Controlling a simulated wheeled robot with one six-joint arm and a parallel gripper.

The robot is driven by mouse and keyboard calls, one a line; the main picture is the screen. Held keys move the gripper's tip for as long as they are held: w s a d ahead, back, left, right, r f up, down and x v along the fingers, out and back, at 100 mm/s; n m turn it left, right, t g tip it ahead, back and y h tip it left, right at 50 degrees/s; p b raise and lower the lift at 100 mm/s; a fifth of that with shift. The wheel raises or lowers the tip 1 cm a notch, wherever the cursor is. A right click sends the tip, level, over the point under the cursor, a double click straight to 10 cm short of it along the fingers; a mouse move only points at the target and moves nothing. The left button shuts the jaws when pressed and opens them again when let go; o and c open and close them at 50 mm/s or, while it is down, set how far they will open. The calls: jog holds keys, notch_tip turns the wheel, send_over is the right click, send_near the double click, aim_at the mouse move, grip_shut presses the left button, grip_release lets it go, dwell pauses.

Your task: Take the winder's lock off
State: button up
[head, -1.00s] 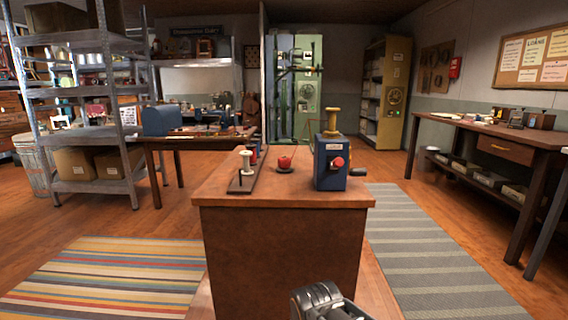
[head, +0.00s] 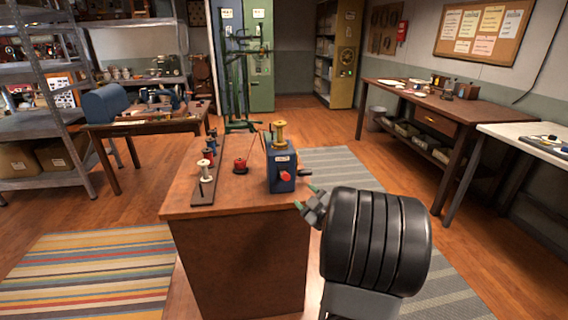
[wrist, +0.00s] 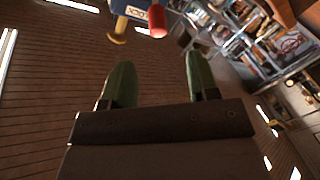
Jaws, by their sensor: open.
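The winder is a blue box (head: 281,167) with a yellow spool on top, standing at the right end of the brown cabinet top. Its lock appears to be the red knob (head: 286,177) on the front face; the knob also shows at the top of the wrist view (wrist: 157,20), beside part of the blue box (wrist: 131,9). A dark crank handle sticks out at the winder's right. My gripper (head: 306,196) is open and empty, just right of and in front of the winder. Its two green fingertips (wrist: 158,80) are apart, with a gap between them and the knob.
A dark rack with several spools (head: 205,170) and a red spool (head: 240,165) stand left of the winder on the cabinet (head: 185,207). A workbench (head: 150,127) is behind left, a long table (head: 425,108) at right. Striped rugs flank the cabinet.

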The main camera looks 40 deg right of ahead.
aim_at(288, 179)
jog(key=w, duration=1.3)
jog(key=shift+w+d+r, duration=0.2)
jog(key=shift+d+r, duration=0.1)
jog(key=shift+d, duration=0.1)
jog(key=shift+c, duration=0.4)
grip_shut()
